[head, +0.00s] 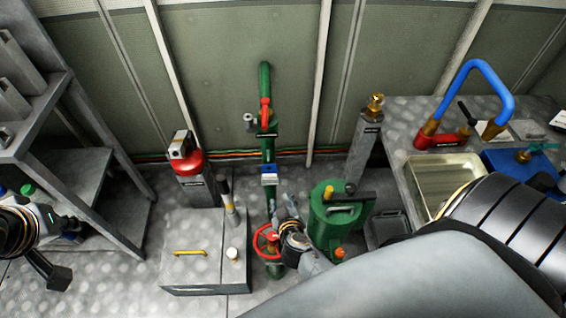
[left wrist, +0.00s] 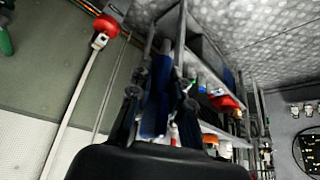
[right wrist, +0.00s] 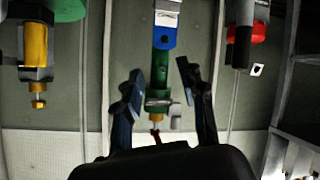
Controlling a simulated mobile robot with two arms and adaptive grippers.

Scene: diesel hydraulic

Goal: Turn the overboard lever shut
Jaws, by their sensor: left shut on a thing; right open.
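A green pipe (head: 265,80) stands against the back wall. A red lever (head: 266,112) sits on its upper part and lies roughly along the pipe. My right gripper (head: 282,205) is in front of the lower pipe, below the lever. My left gripper (left wrist: 158,95) is shut on a dark blue thing (left wrist: 152,115), near the shelf at the left.
A red handwheel (head: 266,243) and a blue-and-white tag (head: 268,175) are lower on the pipe. A green canister (head: 335,222) stands right of my right gripper; a grey box (head: 190,245) stands left. A shelf (head: 90,190) and a sink (head: 440,172) flank the area.

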